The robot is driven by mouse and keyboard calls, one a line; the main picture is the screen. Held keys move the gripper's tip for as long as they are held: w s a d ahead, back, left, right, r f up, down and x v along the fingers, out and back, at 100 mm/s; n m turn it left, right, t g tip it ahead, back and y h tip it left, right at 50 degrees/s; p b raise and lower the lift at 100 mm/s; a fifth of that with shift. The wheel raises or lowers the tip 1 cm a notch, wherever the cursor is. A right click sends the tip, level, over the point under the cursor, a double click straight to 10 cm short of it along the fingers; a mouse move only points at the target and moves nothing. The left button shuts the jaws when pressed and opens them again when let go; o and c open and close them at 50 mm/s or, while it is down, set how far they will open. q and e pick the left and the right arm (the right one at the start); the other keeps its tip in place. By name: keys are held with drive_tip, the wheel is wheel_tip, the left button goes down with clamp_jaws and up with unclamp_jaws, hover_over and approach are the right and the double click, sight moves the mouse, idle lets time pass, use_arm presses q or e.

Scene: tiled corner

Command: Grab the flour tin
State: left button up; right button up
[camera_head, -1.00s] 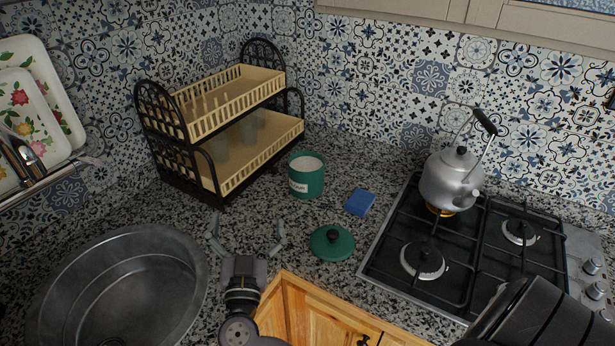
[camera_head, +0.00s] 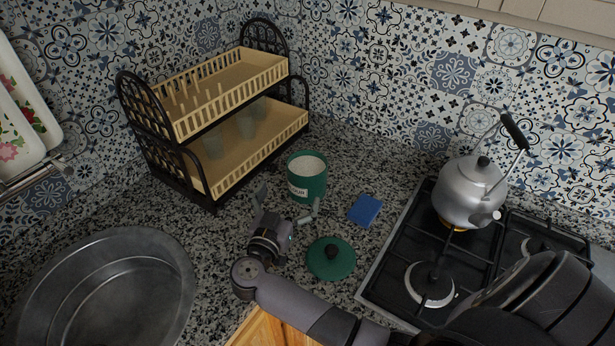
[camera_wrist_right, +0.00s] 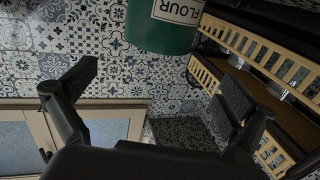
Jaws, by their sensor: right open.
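The flour tin (camera_head: 308,184) is a green, open-topped can with a white label, upright on the granite counter and filled with something pale. In the right wrist view the tin (camera_wrist_right: 160,30) shows at the top edge, its FLOUR label upside down. My right gripper (camera_head: 287,203) is open and empty, right in front of the tin on its near side, fingers spread toward it. In the wrist view its fingers (camera_wrist_right: 160,88) are wide apart, with the tin beyond them. The green lid (camera_head: 331,265) with a dark knob lies on the counter near the gripper. My left gripper is not in view.
A two-tier dish rack (camera_head: 203,165) stands close behind and left of the tin. A blue sponge (camera_head: 365,209) lies to its right. A gas hob (camera_head: 399,262) with a kettle (camera_head: 468,191) is further right. A round metal sink (camera_head: 98,292) is front left.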

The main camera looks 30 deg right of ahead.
drive_tip(key=p, duration=0.1)
approach(313, 151)
drive_tip(key=a, duration=0.1)
drive_tip(key=shift+w+d, duration=0.1)
drive_tip(key=shift+d, duration=0.2)
drive_tip(key=p+x, duration=0.1)
drive_tip(key=x, duration=0.3)
drive_tip(key=shift+d+p, duration=0.3)
drive_tip(key=shift+w+d+f, duration=0.1)
drive_tip(key=shift+w+d, duration=0.1)
drive_tip(key=shift+d, duration=0.05)
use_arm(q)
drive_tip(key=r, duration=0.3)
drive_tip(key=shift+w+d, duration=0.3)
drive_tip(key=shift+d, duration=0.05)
